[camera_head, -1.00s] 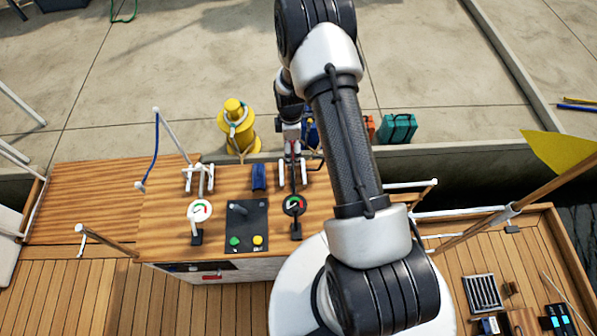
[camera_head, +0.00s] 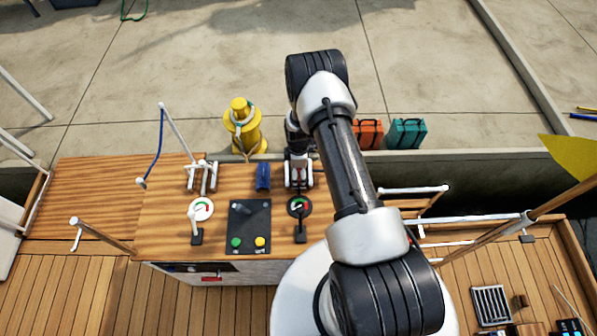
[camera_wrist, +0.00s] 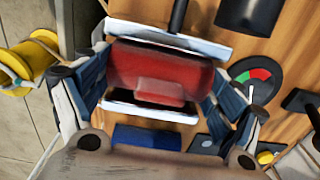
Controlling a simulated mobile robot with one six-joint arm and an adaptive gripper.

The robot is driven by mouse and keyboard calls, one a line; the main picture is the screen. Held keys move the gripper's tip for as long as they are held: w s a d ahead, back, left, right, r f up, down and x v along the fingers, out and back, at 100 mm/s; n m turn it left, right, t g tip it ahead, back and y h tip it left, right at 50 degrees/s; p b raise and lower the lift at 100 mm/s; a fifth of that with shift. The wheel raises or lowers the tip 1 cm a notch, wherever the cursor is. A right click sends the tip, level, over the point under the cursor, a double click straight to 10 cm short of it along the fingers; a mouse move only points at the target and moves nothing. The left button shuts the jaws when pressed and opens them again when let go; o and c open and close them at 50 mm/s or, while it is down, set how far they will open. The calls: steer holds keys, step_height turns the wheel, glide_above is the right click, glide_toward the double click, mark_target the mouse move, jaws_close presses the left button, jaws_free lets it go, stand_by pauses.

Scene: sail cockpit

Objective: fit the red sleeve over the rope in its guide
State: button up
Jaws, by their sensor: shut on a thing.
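A red sleeve (camera_wrist: 160,75) fills the middle of the wrist view. My gripper (camera_wrist: 158,82) is shut on it, with one finger on its left end and one on its right. The sleeve sits between two white bars of the guide (camera_wrist: 150,106), one on each side of it. In the head view my gripper (camera_head: 299,160) is at the right-hand white guide (camera_head: 307,181) on the wooden console. The rope inside the guide is hidden, so I cannot tell whether the sleeve is around it. A dark rod or line shows beyond the upper bar.
A blue block (camera_head: 262,177) stands just left of the guide, and a gauge (camera_head: 299,207) with a lever is in front. Another white guide (camera_head: 202,178) is further left. A control panel (camera_head: 248,222) and yellow bollard (camera_head: 242,127) are nearby. Orange and teal cases (camera_head: 407,133) stand behind.

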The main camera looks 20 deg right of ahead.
steer(key=o, duration=1.1)
